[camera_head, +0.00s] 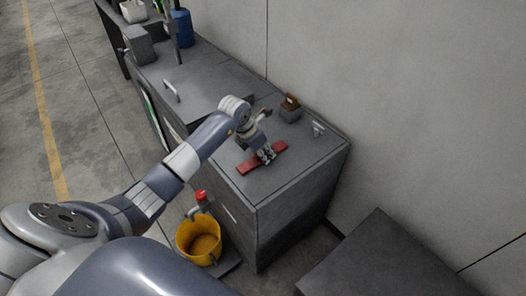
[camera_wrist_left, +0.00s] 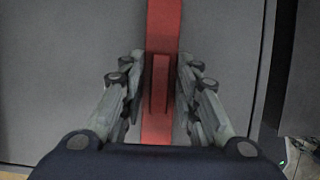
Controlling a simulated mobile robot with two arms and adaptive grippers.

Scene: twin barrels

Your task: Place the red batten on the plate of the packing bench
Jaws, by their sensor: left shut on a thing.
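The red batten (camera_head: 250,165) is at the near end of the grey bench top (camera_head: 300,170) in the head view. It lies along the top, with its middle under my left gripper (camera_head: 266,156). In the left wrist view the batten (camera_wrist_left: 162,28) runs up the middle of the picture, with a raised red strip on it. The fingers of my left gripper (camera_wrist_left: 160,85) stand on either side of that strip and are shut on the batten. I cannot tell whether the batten touches the surface below. A separate plate cannot be made out. My right gripper is not in view.
A small grey box with a brown thing (camera_head: 290,104) and a small light metal piece (camera_head: 318,129) stand behind the batten. A yellow bucket (camera_head: 198,242) is on the floor beside the bench. A dark grey block (camera_head: 385,262) is at the lower right.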

